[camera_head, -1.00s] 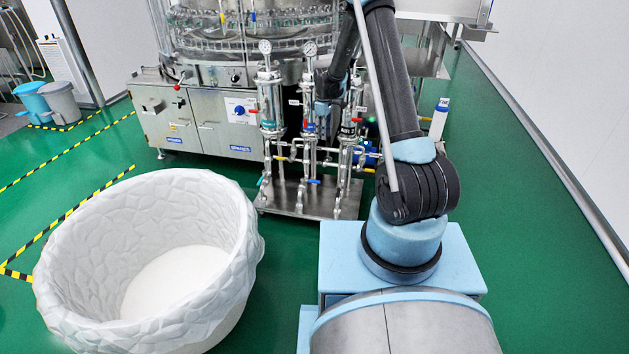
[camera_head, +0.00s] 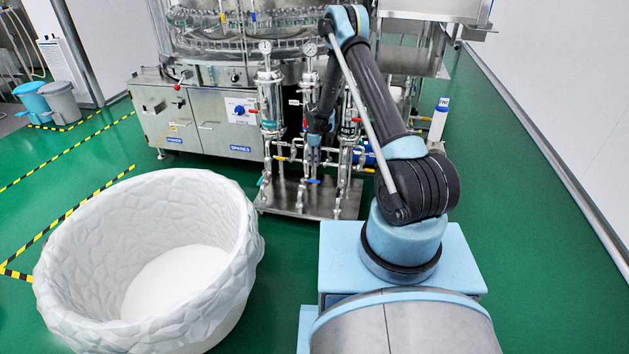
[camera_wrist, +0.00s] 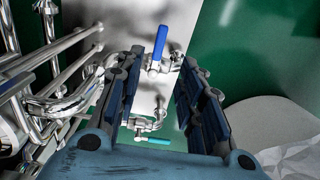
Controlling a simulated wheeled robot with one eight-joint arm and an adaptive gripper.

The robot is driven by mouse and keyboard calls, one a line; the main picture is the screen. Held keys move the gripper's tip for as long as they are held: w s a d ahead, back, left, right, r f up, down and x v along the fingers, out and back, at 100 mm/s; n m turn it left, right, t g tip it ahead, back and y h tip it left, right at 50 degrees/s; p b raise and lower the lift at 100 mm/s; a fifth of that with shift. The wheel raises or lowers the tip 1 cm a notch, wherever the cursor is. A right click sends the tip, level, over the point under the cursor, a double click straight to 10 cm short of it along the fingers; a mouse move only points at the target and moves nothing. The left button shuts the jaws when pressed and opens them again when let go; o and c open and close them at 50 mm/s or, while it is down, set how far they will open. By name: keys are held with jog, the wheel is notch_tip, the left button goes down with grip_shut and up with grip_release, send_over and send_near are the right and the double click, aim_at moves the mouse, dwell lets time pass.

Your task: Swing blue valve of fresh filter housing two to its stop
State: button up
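The blue valve handle (camera_wrist: 160,43) shows in the wrist view just beyond my fingertips, on a metal ball valve. In the head view, a small blue handle (camera_head: 314,181) sits low at the front of the middle filter housing. My gripper (camera_wrist: 162,68) is open, with its two dark blue fingers apart and nothing visibly held between them. The handle lies ahead of the gap, and I cannot tell whether a finger touches it. In the head view my gripper (camera_head: 314,150) is in front of the middle housing and hides part of it.
A teal handle (camera_wrist: 152,140) sits between the fingers' lower parts in the wrist view. Pipes (camera_wrist: 60,75) crowd the left. A left filter housing (camera_head: 269,100) and right housing (camera_head: 348,125) flank the middle one. A large white tub (camera_head: 80,240) stands at front left.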

aim_at(311, 181)
notch_tip(311, 181, down, 12)
jog(key=shift+f, duration=0.2)
dwell(0.4)
grip_shut()
